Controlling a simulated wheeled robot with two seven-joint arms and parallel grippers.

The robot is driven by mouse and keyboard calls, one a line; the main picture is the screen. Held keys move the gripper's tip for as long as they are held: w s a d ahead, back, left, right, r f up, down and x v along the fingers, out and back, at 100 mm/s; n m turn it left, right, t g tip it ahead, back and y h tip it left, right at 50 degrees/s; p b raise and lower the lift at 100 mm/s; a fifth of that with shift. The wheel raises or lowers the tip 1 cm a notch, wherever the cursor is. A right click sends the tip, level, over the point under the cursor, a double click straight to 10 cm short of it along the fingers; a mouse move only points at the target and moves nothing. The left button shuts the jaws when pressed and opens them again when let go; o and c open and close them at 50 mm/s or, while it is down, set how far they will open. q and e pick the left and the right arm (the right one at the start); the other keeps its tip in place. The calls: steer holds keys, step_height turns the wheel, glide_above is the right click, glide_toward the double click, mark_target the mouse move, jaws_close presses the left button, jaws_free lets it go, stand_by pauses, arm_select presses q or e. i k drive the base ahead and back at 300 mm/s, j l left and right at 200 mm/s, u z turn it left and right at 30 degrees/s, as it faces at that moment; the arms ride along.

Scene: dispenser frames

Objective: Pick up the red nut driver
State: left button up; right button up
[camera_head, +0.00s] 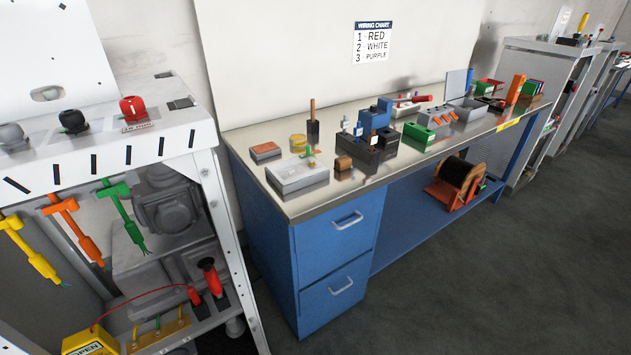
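A red-handled tool (421,98) lies on the metal-topped workbench (241,142), toward the back, right of the blue device. It looks like a driver, but it is too small to tell whether it is the red nut driver. Neither of my grippers shows in the head view.
A blue device (374,118), a grey box (297,174) and a green box (417,133) crowd the bench. A cable spool (458,174) sits on the lower shelf. A white rack (205,160) with hanging coloured tools stands left. Dark floor (480,270) is clear at the front right.

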mark_target(211, 276)
steer(key=u, duration=1.05)
